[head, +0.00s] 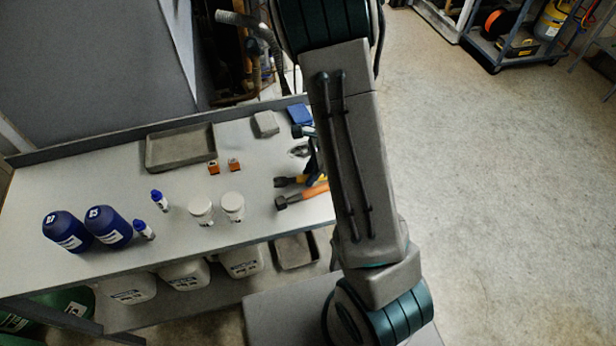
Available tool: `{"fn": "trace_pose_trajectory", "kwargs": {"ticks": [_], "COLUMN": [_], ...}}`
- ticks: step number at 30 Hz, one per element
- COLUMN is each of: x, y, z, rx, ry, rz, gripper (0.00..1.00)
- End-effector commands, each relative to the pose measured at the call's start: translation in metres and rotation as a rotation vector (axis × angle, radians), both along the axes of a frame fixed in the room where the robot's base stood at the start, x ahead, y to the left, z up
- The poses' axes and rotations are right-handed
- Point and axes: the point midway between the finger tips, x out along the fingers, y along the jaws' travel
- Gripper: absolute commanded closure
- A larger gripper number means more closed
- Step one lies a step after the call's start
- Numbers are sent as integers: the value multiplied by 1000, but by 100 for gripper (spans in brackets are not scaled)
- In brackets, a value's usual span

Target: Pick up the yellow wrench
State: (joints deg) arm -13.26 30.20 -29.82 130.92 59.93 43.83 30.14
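A tool with a dark head and a yellow part (308,180) lies at the right end of the workbench, and it looks like the yellow wrench. My arm hides what lies to its right, so I cannot see its full shape. An orange-handled tool (313,192) with a dark head lies just in front of it, close by or touching. My arm crosses the view from top to bottom, over the bench's right end. I cannot make out my gripper's fingers.
The workbench (250,170) holds a grey tray (180,147), two orange blocks, two white jars (232,207), small blue-capped bottles and two large blue bottles (108,228). A dark tool and a blue box stand behind the wrench. White containers sit on the shelf below. Open floor lies right.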

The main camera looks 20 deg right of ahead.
Motion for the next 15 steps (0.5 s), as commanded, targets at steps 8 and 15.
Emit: {"fn": "trace_pose_trajectory", "kwargs": {"ticks": [8,15], "x": [0,1], "y": [0,0], "z": [1,5], "rx": [0,1], "ry": [-1,-2], "rz": [0,0], "gripper": [100,100]}}
